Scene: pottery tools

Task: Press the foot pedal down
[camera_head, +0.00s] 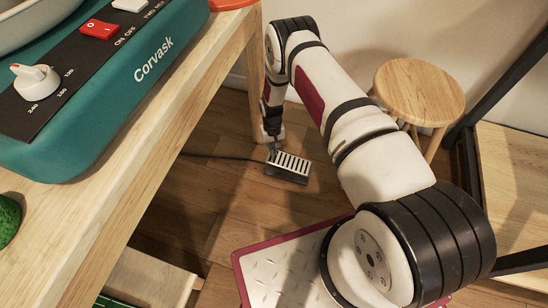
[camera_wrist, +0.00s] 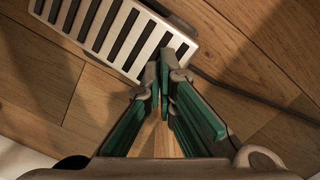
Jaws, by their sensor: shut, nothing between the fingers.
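The foot pedal (camera_head: 291,166) lies on the wooden floor below the workbench, with a light top striped by dark slots and a dark base. In the wrist view the pedal (camera_wrist: 110,32) fills the upper left, with its cable leading off to the right. My gripper (camera_head: 271,148) is shut and empty and points down at the pedal's left end. In the wrist view the closed fingertips (camera_wrist: 166,57) overlap the pedal's lower right edge. I cannot tell whether they touch it. The pedal's tilt is hard to judge.
The workbench (camera_head: 165,100) with the teal pottery wheel base (camera_head: 125,75) stands at the left. A round wooden stool (camera_head: 420,92) is at the right. A tread plate with a red edge (camera_head: 285,272) lies in front. Bare floor surrounds the pedal.

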